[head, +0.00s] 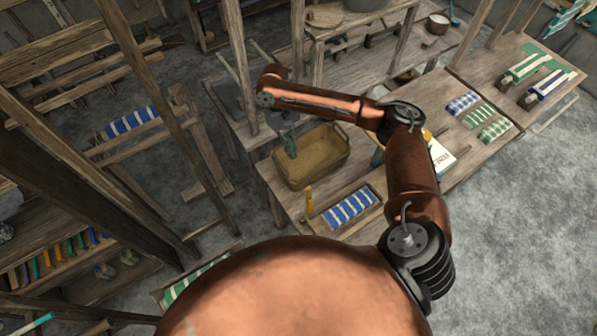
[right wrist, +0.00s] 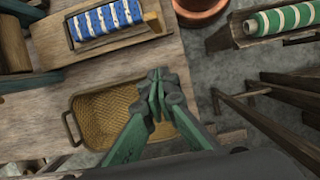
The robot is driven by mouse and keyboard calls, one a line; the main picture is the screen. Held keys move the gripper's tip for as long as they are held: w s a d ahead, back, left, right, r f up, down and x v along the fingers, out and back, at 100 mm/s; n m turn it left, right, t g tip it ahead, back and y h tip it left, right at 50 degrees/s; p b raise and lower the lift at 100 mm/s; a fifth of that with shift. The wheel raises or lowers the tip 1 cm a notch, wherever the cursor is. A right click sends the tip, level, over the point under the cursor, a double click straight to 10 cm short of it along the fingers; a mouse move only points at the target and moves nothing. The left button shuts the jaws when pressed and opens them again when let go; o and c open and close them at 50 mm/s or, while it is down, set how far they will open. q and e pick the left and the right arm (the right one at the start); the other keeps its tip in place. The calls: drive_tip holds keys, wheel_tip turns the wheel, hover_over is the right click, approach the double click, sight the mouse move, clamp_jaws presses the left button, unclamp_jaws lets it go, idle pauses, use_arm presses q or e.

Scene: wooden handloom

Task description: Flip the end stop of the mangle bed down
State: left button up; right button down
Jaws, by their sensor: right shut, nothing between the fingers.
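A shallow wooden tray-like bed (head: 327,232) with a rolled blue-and-white striped cloth (head: 350,208) lies on the bench; I take it for the mangle bed. A yellow-orange end piece (head: 309,201), which looks like the end stop, stands upright at its left end. In the right wrist view the end piece (right wrist: 153,22) shows at the right end of the bed (right wrist: 120,38). My right gripper (head: 291,146) has green fingers, shut and empty, over the wicker basket beside the bed. Its fingertips (right wrist: 158,84) are apart from the end piece. My left gripper is not in view.
The wicker basket (head: 312,168) stands close behind the bed. Striped cloths (head: 478,118) and a white booklet or sheet (head: 441,157) lie farther right on the bench. Loom posts (head: 177,103) rise at left. Open floor (head: 520,220) lies right of the bench.

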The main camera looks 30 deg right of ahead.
use_arm(q)
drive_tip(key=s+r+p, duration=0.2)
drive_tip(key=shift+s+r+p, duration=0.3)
drive_tip(key=shift+p, duration=0.05)
use_arm(e)
drive_tip(key=s+f, duration=0.7)
drive_tip(key=f, duration=0.2)
drive_tip(key=shift+s+d, duration=0.3)
drive_tip(key=shift+s, duration=0.05)
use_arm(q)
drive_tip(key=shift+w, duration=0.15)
